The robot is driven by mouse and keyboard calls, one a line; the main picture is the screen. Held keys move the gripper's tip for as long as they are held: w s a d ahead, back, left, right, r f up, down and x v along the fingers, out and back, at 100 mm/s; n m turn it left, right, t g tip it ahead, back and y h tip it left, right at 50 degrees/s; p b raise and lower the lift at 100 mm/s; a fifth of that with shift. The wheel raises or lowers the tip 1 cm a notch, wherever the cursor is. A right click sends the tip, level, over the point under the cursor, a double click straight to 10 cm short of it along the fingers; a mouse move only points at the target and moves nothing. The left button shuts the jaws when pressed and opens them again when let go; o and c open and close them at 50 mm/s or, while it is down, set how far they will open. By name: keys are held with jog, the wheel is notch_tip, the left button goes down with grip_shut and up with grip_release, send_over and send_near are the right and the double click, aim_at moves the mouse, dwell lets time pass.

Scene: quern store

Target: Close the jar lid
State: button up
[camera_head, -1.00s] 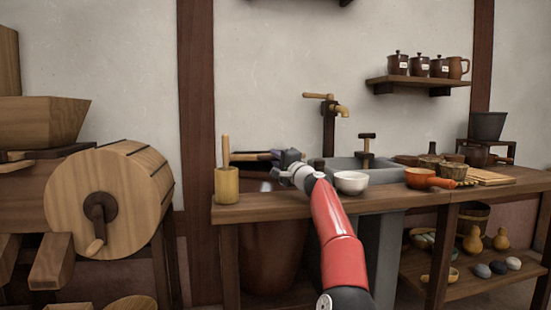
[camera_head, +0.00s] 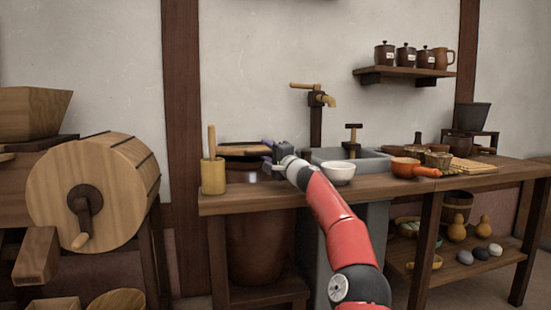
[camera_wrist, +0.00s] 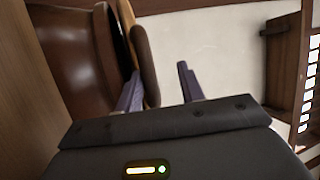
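A glossy dark brown jar (camera_wrist: 70,60) fills the left of the wrist view. It also shows on the counter in the head view (camera_head: 240,177), partly behind my arm. Its lid, with a tan layer and a dark brown one (camera_wrist: 144,55), stands at the jar's mouth, with a dark gap between them. The lid (camera_head: 245,150) shows dark and tan in the head view. My gripper (camera_wrist: 159,88) has its two purple fingers apart. The left finger overlaps the lid's edge in the picture; whether it touches is unclear. My gripper (camera_head: 268,156) is beside the lid in the head view.
A wooden mortar with a pestle (camera_head: 212,175) stands left of the jar. A white bowl (camera_head: 338,173) and a sink (camera_head: 365,160) with a tap are close to my arm's right. A wooden drum with a crank (camera_head: 95,190) stands at far left.

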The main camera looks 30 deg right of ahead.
jog(key=b+v, duration=0.1)
jog(key=v, duration=0.2)
jog(key=shift+s+a, duration=0.1)
jog(key=shift+s, duration=0.35)
jog(key=shift+v, duration=0.95)
jog(key=shift+s+a+r, duration=0.1)
jog(key=shift+s+a, duration=0.05)
